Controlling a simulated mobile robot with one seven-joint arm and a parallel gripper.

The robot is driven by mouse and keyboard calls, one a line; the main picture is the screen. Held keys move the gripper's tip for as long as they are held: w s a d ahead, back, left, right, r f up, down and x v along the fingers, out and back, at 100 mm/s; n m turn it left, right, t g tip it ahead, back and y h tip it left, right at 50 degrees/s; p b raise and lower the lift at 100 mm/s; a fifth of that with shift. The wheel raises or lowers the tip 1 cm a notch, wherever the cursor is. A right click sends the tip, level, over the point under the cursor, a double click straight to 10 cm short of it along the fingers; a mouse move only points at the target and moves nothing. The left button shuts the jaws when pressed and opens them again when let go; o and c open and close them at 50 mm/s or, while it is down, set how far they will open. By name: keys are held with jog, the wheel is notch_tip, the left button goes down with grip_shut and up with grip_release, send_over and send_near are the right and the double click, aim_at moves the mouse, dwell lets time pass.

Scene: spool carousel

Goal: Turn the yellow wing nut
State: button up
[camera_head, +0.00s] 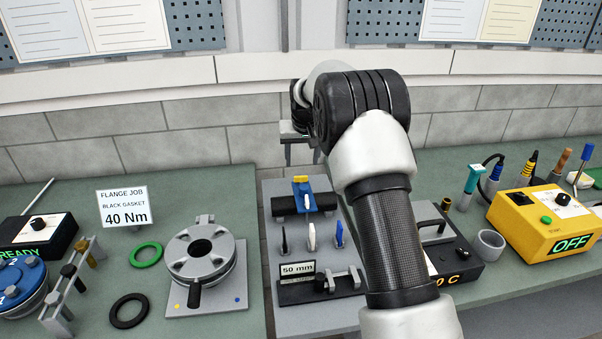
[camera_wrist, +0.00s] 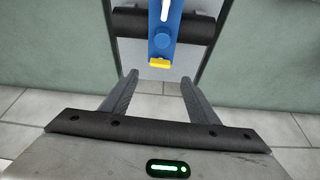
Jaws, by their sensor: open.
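The yellow wing nut (camera_head: 300,179) sits at the back end of a blue clamp (camera_head: 304,196) on a dark horizontal cylinder (camera_head: 322,204). In the wrist view the wing nut (camera_wrist: 160,62) lies just beyond the fingertips, roughly centred between them. My gripper (camera_wrist: 159,77) is open, with one finger on each side and nothing between them. In the head view my gripper (camera_head: 301,158) is behind and above the wing nut, partly hidden by my arm. The fingers look apart from the nut.
White and blue pegs (camera_head: 311,236) and a 50 mm sign (camera_head: 298,268) stand in front of the clamp. A flange (camera_head: 202,258) is to the left. A black box (camera_head: 455,262) is to the right, partly behind my arm. A yellow box (camera_head: 548,222) reads OFF.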

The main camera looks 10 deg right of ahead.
aim_at(301, 176)
jog(key=x, duration=0.8)
jog(key=shift+w+f+p, duration=0.1)
jog(key=shift+f+p, duration=0.25)
jog(key=shift+p, duration=0.05)
jog(key=c, duration=1)
jog(key=shift+c, duration=0.2)
